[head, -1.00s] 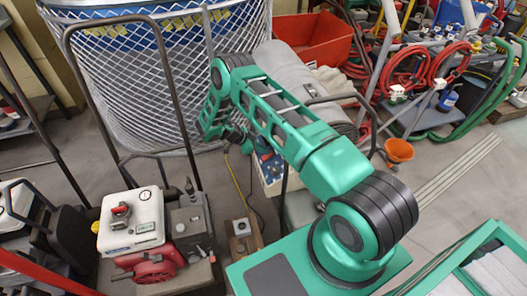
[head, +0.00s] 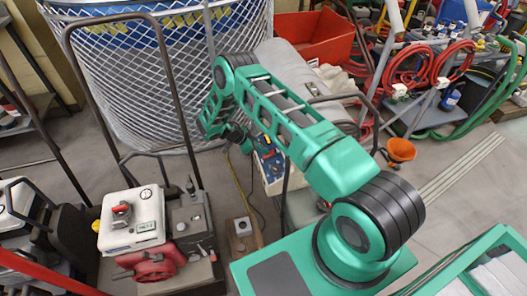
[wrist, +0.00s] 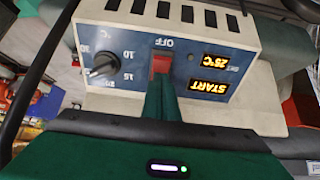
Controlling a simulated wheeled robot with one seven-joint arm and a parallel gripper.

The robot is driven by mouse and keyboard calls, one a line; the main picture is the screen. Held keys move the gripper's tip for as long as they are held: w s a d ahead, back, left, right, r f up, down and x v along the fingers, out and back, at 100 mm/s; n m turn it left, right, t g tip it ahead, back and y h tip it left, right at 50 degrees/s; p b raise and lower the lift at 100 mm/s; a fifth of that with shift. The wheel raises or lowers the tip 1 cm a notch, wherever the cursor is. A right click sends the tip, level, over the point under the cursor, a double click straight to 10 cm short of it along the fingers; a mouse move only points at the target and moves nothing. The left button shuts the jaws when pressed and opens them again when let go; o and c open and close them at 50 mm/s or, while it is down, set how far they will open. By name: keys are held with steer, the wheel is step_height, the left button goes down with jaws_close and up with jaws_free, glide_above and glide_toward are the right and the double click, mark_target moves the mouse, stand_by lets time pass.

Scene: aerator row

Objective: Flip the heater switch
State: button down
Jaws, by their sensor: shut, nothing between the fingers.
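The heater is a pale box with a blue front panel (wrist: 125,62), seen upside down in the wrist view. Its red heater switch (wrist: 162,62) sits under the word OFF. My gripper (wrist: 161,85) is shut and empty, its green fingertips right at the switch and overlapping its near end in the picture. I cannot tell whether they touch it. A dial (wrist: 103,65) is on one side, and lit displays (wrist: 209,87) reading START and 25°C on the other. In the head view the heater (head: 270,160) is partly hidden behind my arm; the switch is not discernible there.
A dark handle frame (wrist: 42,85) stands beside the heater. In the head view a wire mesh bin (head: 130,85) stands behind, with a white and red engine unit (head: 132,222) at left. An orange cone-like object (head: 401,150) stands right. Grey floor (head: 455,205) lies open at right.

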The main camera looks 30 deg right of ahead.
steer(key=w+a+r, duration=0.1)
steer(key=a+r, duration=0.4)
steer(key=r, duration=0.7)
steer(key=shift+a+r, duration=0.15)
steer(key=shift+r, duration=0.25)
